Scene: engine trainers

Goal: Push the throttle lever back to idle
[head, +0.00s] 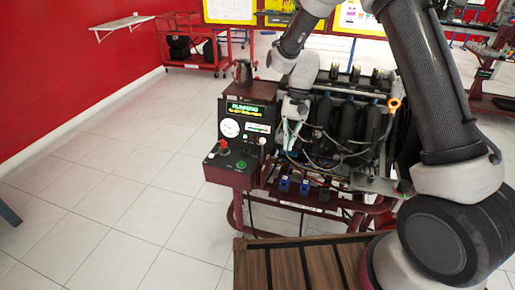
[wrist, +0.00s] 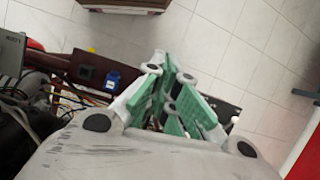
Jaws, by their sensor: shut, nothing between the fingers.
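The engine trainer's dark red control box (head: 228,178) stands left of the engine in the head view. It has a lit green display, a white round gauge (head: 229,128), a red knob (head: 223,144) and a green button (head: 241,164). A small pale knob (head: 262,141) sits at the box's right edge; I cannot tell whether it is the throttle lever. My gripper (head: 287,147) points down just right of the box, in front of the engine. In the wrist view my gripper (wrist: 160,58) shows green-padded fingers, shut and empty. Contact with any lever cannot be made out.
The engine (head: 345,120) with hoses and wires is close to the right of my gripper. Blue connectors (head: 284,184) sit below it, and one shows in the wrist view (wrist: 112,77). A slatted wooden surface (head: 290,268) is in front. Tiled floor at left is clear.

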